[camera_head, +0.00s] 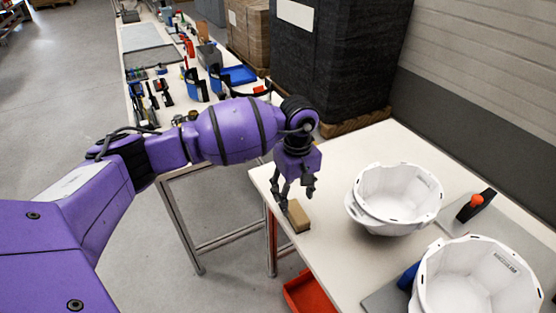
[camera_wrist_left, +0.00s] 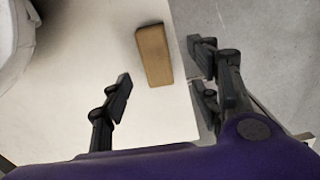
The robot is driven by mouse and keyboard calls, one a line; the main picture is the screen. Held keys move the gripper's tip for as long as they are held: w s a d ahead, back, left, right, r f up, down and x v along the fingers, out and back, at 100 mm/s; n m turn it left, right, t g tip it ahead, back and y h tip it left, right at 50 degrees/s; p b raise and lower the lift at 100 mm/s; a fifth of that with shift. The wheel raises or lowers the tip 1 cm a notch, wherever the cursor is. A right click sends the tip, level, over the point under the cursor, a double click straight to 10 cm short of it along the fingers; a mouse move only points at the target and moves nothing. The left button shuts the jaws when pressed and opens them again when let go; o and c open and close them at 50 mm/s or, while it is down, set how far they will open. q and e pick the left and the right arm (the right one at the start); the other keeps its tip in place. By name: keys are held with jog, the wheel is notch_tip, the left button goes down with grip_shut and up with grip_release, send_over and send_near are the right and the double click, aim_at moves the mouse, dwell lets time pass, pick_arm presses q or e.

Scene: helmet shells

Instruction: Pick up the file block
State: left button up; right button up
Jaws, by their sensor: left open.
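The file block (camera_head: 298,217) is a small tan-brown rectangular block lying on the white table near its left edge. In the left wrist view the block (camera_wrist_left: 154,56) lies ahead of the fingertips, between their two lines and apart from both. My left gripper (camera_head: 297,200) points down just above and beside the block in the head view. In the left wrist view my left gripper (camera_wrist_left: 160,78) is open, with nothing between its fingers. My right gripper does not show.
Two white helmet shells (camera_head: 398,195) (camera_head: 478,282) stand on the white table (camera_head: 340,255) to the right. A red bin (camera_head: 308,292) is below the table's left edge. A long bench with tools (camera_head: 160,60) stands behind.

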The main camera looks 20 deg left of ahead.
aim_at(297, 211)
pick_arm(q)
jog(key=shift+w+a, duration=0.2)
jog(key=shift+w, duration=0.05)
jog(key=f, duration=0.4)
jog(key=d+f+p, duration=0.1)
jog(key=f, duration=0.1)
jog(key=shift+f, duration=0.6)
jog(key=c, duration=1.3)
